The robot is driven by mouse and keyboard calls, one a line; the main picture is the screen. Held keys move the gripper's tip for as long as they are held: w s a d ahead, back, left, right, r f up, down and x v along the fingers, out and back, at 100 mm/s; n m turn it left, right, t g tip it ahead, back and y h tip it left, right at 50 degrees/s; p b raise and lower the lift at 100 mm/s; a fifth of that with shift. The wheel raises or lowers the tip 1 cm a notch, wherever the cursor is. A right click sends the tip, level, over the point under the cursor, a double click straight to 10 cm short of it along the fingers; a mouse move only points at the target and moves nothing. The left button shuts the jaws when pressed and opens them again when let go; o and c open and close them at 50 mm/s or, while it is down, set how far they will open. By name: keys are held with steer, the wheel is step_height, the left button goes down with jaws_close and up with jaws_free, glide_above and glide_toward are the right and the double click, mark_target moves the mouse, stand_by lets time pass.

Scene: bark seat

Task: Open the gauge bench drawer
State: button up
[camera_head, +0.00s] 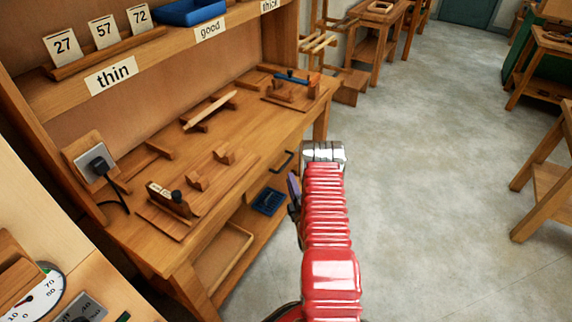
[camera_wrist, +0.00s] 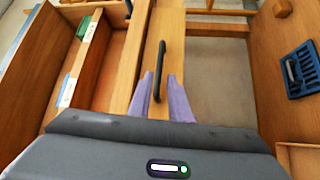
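The gauge bench (camera_head: 225,135) stands at the left in the head view. Its drawer front (camera_wrist: 168,20) carries a black bar handle (camera_wrist: 161,72), which also shows in the head view (camera_head: 282,162). The drawer front appears flush with the bench; no gap is visible. My gripper (camera_wrist: 164,82) is open, its two purple fingers apart. In the wrist view the handle lies between the fingers; I cannot tell whether either touches it. In the head view my gripper (camera_head: 294,185) is partly hidden by my red arm.
A blue tray (camera_head: 268,201) lies on the bench's lower shelf and shows in the wrist view (camera_wrist: 301,70). Wooden fixtures (camera_head: 210,170) stand on the bench top. The grey floor (camera_head: 430,180) between is clear.

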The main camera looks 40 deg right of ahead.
mark_target(286, 164)
steer(key=x, duration=0.9)
steer(key=shift+w+d, duration=0.15)
steer(key=shift+w, duration=0.1)
steer(key=shift+c, duration=0.6)
jaws_close()
